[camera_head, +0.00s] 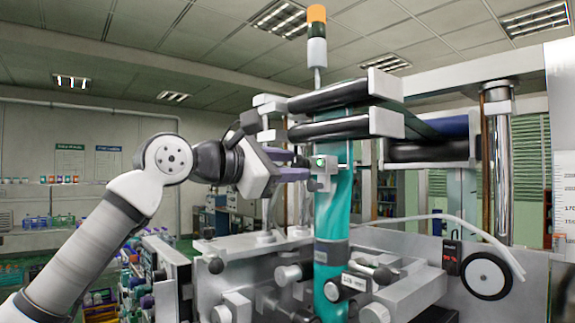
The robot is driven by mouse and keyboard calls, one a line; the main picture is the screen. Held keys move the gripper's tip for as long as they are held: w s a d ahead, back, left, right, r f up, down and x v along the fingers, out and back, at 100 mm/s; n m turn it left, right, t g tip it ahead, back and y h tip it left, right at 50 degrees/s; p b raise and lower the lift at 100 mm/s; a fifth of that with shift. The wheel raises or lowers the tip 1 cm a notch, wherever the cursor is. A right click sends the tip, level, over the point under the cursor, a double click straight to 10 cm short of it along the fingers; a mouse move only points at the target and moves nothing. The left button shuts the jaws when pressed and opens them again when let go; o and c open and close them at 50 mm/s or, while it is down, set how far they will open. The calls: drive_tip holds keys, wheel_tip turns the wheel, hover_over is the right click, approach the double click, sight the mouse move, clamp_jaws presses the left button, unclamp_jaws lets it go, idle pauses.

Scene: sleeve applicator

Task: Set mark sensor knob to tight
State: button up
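The mark sensor (323,172) is a small light grey block with a lit green spot on top, set against the teal sleeve film (336,200). My gripper (303,166) reaches in from the left, its two purple-grey fingers one above the other with a gap between them. The fingertips are at the sensor's left side. The sensor's knob cannot be made out clearly, and I cannot tell whether the fingertips touch it. Any setting marks are too small to read.
Black rollers (335,95) sit just above my gripper, and a signal tower (317,45) rises above them. Below are grey machine blocks and knobs (288,275). A curved pale tube (440,217) and a black-rimmed wheel (487,275) are at the right.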

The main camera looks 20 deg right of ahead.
drive_tip(key=b+v, duration=0.4)
drive_tip(key=v, duration=0.9)
drive_tip(key=shift+a, duration=0.4)
drive_tip(key=shift+s, duration=0.1)
